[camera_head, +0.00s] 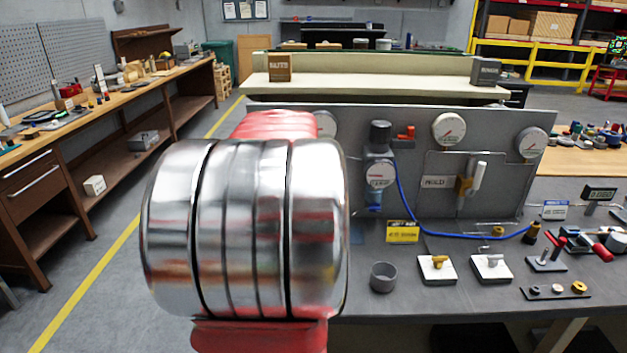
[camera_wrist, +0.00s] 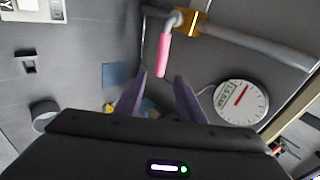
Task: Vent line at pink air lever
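The pink air lever (camera_wrist: 164,54) shows in the wrist view, its pink grip hanging from a pale bent end. It joins a brass-coloured fitting (camera_wrist: 190,22) on a grey pipe (camera_wrist: 255,46). My gripper (camera_wrist: 160,82) has two purple fingers spread apart with nothing held between them. The fingertips lie just below the lever's lower end in the picture. The distance in depth is hard to judge. In the head view my arm's large metal joint covers the left of the panel, and neither my gripper nor the pink lever can be seen.
A round gauge (camera_wrist: 241,102) sits right of the fingers in the wrist view. In the head view the grey panel (camera_head: 420,200) carries gauges, a white-handled lever (camera_head: 478,176) and a blue hose (camera_head: 455,235). A grey cup (camera_head: 383,278) and small fittings stand on the bench.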

